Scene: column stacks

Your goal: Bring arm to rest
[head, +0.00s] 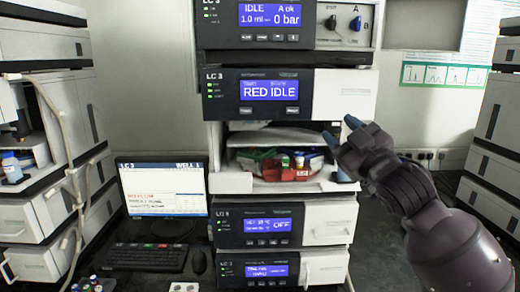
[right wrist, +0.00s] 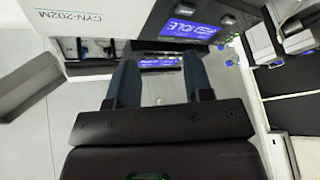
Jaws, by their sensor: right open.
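My right gripper (head: 340,150) is at the right side of the middle instrument stack (head: 345,95), beside the open sampler bay (head: 275,138). Its two blue fingers are spread with nothing visible between them. In the right wrist view the fingers (right wrist: 160,85) are also apart, pointing toward the stack. My right arm (head: 450,240) comes in from the lower right. My left gripper is not in view.
The bay holds a tray with red, green and blue sections (head: 290,173) and small vials. A monitor (head: 163,188), keyboard (head: 148,257) and mouse (head: 198,262) stand left of the stack. Other stacks flank it on both sides. Several vials (head: 92,285) are at the lower left.

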